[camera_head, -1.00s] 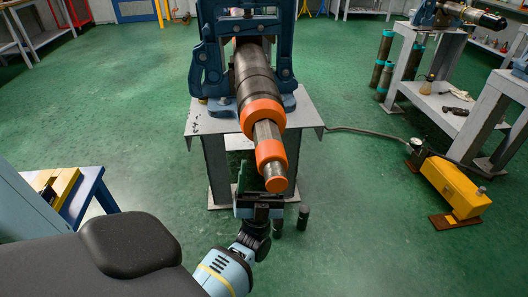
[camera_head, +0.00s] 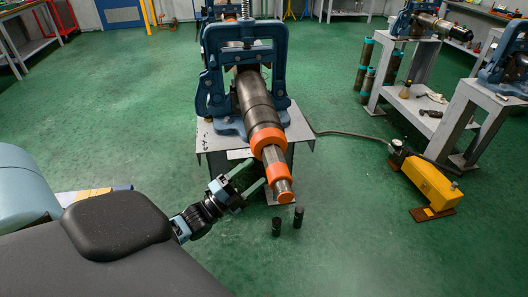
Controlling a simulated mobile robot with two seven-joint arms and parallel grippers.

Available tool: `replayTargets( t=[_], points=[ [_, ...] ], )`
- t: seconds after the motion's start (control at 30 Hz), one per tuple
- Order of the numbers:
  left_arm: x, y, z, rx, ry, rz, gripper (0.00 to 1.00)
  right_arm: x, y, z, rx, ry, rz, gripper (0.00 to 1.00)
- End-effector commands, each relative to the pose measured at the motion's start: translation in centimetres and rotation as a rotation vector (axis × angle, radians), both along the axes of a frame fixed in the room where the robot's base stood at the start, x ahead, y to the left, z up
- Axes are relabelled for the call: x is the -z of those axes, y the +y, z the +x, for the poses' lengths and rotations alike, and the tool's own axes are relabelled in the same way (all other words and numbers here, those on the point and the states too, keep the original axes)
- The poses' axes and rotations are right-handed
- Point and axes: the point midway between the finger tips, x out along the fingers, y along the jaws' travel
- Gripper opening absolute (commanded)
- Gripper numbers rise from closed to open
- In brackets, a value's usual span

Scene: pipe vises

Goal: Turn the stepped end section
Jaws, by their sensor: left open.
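The stepped end section (camera_head: 273,158) sticks out toward me from a dark steel pipe (camera_head: 255,100), which is held in a blue pipe vise (camera_head: 212,75). The section has a wide orange collar (camera_head: 267,139), a bare steel neck and a narrower orange band (camera_head: 280,174) with a small orange-faced tip (camera_head: 286,197). My left gripper (camera_head: 251,176) is open and empty, its two thin fingers pointing up and right toward the section from its left side. The fingertips look close to the narrow end; I cannot tell the exact gap in depth. My right gripper is out of view.
The vise stands on a grey metal stand (camera_head: 215,137). Two short dark cylinders (camera_head: 298,218) stand on the floor below the pipe end. A yellow pump (camera_head: 430,184) with a hose sits to the right. The green floor between is clear.

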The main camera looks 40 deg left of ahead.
Motion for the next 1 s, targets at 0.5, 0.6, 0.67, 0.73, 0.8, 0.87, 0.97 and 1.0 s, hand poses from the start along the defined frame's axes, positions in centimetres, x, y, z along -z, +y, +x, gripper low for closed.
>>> replayTargets(
  t=[0.5, 0.6, 0.67, 0.73, 0.8, 0.87, 0.97, 1.0],
  points=[
    [-0.6, -0.2, 1.2, 0.003, 0.041, 0.046, 0.69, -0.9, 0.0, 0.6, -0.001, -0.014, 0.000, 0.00],
    [-1.2, -0.6, 2.6, 0.004, 0.039, 0.045, 0.69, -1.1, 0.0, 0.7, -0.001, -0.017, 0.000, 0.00],
    [-1.5, -0.8, 3.4, 0.003, 0.040, 0.044, 0.69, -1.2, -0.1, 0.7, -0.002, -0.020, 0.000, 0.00],
    [-1.8, -1.2, 4.4, 0.004, 0.040, 0.044, 0.69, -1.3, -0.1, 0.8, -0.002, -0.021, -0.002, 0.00],
    [-2.0, -1.4, 5.2, 0.003, 0.040, 0.045, 0.69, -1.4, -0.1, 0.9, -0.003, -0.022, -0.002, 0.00],
    [-2.2, -1.6, 5.7, 0.004, 0.041, 0.044, 0.69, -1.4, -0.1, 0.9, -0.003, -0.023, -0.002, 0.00],
    [-2.3, -1.8, 6.4, 0.003, 0.043, 0.045, 0.69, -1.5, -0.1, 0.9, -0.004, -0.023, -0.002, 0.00],
    [-2.4, -1.8, 6.6, 0.003, 0.043, 0.045, 0.69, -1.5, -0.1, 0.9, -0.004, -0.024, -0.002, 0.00]
  ],
)
